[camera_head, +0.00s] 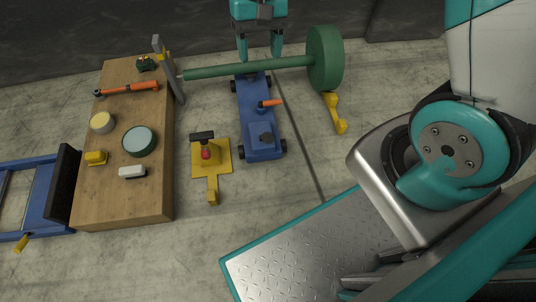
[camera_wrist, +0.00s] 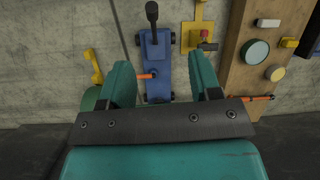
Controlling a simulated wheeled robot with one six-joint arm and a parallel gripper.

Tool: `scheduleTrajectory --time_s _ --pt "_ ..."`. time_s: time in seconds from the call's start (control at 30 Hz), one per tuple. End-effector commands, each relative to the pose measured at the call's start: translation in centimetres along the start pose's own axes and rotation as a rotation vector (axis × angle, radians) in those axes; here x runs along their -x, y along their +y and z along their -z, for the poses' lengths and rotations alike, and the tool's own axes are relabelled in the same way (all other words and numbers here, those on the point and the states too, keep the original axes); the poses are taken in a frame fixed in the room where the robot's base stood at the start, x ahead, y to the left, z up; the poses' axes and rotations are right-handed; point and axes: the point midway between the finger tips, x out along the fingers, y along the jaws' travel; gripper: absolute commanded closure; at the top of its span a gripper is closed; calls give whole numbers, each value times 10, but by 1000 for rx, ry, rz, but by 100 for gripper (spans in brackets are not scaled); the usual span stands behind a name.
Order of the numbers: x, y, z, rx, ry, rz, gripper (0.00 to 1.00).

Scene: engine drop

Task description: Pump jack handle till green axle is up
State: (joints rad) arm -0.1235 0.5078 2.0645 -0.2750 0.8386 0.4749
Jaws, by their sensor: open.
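The blue jack (camera_head: 259,125) stands on the floor, with an orange side lever (camera_head: 270,103). My gripper (camera_head: 260,50) is open and empty at the axle's far side, apart from the handle. It largely hides the axle in the wrist view (camera_wrist: 163,90).
A wooden bench (camera_head: 110,195) with tools stands left. A yellow plate with a red-and-black part (camera_head: 222,160) lies between bench and jack. A yellow tool (camera_head: 335,112) lies right of the jack. A blue frame (camera_head: 42,200) is far left.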

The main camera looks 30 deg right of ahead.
Motion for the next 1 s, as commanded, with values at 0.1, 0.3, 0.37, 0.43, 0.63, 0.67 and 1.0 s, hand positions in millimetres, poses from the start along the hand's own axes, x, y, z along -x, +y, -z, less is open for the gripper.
scheduleTrajectory --time_s 0.1,0.3,0.37,0.43,0.63,0.67,1.0 --pt "-62 12 33 -80 -33 -21 42" --pt "-93 21 52 -146 -57 -40 42" --pt "-98 22 53 -153 -60 -42 42" --pt "-104 22 53 -155 -61 -43 42" --pt "-143 24 51 -153 -63 -43 42" --pt "-150 24 51 -153 -64 -43 42" --pt "-227 27 46 -152 -62 -44 42"
